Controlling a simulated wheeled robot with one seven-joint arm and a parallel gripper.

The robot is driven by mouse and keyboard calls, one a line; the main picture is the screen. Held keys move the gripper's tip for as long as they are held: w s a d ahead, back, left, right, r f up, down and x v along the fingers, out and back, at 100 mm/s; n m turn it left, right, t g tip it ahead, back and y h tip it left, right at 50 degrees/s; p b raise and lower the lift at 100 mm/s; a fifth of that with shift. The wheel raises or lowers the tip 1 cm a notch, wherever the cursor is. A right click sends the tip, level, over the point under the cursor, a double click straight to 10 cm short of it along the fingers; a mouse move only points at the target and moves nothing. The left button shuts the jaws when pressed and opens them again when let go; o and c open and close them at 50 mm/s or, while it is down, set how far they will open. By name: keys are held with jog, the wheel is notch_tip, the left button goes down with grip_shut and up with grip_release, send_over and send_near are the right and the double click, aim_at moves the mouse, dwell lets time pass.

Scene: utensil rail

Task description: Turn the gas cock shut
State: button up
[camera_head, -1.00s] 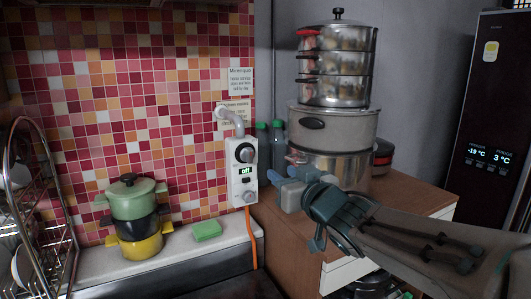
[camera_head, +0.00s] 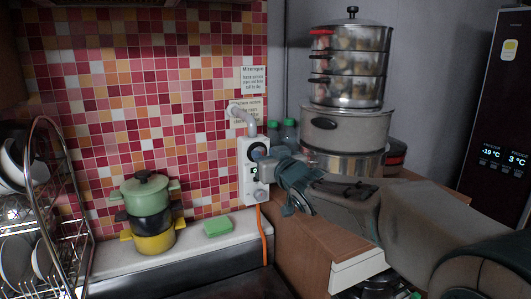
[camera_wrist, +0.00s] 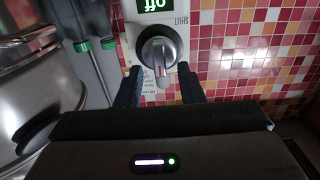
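The white gas cock box (camera_head: 247,190) is fixed to the tiled wall, with a grey pipe rising from its top. Its round dark knob (camera_head: 256,150) is partly hidden by my gripper in the head view. In the wrist view the box is upside down; the knob (camera_wrist: 158,53) has a silver grip bar standing upright in the picture. A display (camera_wrist: 155,5) reads "off", and "SHUT" is printed beside the knob. My gripper (camera_wrist: 161,88) is open, its two dark fingers on either side of the knob; I cannot tell whether they touch it. It also shows at the box in the head view (camera_head: 258,163).
Stacked pots (camera_head: 150,215) and a green sponge (camera_head: 217,226) sit on the counter left of the box. An orange hose (camera_head: 262,235) hangs below it.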

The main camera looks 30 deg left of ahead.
jog(key=shift+w+a, duration=0.25)
jog(key=shift+a, duration=0.05)
jog(key=shift+c, duration=0.3)
grip_shut()
jog(key=shift+s+a+f+n+b, duration=0.1)
jog(key=shift+s+f+n+b, duration=0.1)
jog(key=shift+n+b, duration=2.25)
jog(key=shift+s+a+f+n+b, duration=0.15)
jog(key=shift+n+b, duration=1.1)
jog(key=shift+n, duration=2.3)
jog(key=shift+s+a+f+n+b, duration=0.1)
jog(key=shift+f+n+b, duration=0.15)
jog(key=shift+n+b, duration=2.2)
jog(key=shift+n+p, duration=0.6)
jog(key=shift+n, duration=0.05)
